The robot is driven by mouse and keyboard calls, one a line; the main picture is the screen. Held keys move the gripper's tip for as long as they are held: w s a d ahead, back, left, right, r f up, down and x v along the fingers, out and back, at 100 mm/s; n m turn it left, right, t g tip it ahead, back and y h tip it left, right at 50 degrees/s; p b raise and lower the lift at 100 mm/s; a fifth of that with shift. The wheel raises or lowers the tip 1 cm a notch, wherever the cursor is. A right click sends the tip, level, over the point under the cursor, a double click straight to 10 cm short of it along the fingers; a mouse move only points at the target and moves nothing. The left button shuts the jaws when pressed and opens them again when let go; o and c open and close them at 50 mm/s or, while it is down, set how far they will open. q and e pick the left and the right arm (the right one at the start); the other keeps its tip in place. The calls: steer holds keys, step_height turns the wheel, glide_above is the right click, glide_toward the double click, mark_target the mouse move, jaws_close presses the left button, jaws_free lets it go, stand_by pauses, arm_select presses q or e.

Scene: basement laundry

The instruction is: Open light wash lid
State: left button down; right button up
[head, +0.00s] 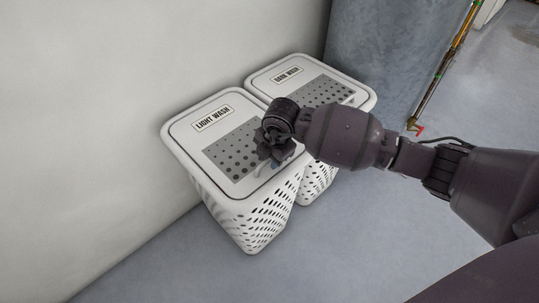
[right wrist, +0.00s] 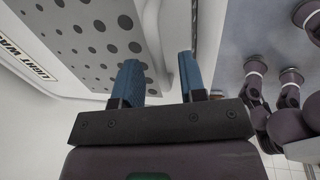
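The light wash hamper (head: 250,222) is a white perforated basket with its lid (head: 188,124) closed flat. The lid has a "LIGHT WASH" label and a grey dotted panel. A white handle (head: 264,171) sits at the lid's front edge, partly hidden by my right gripper (head: 268,157). In the right wrist view, the blue fingers of my right gripper (right wrist: 158,60) are apart, with the handle (right wrist: 183,72) and lid edge between or just beyond them. I cannot tell whether they touch. My left gripper is not in view.
The dark wash hamper (head: 316,182), with its lid (head: 340,88) closed, stands right beside it. A pale wall (head: 100,90) is close behind. A grey-blue block (head: 375,50) and a thin yellow-red pole (head: 445,60) stand at the back right. The floor (head: 200,275) in front is clear.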

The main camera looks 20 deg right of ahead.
jaws_close()
steer(key=shift+r, duration=0.15)
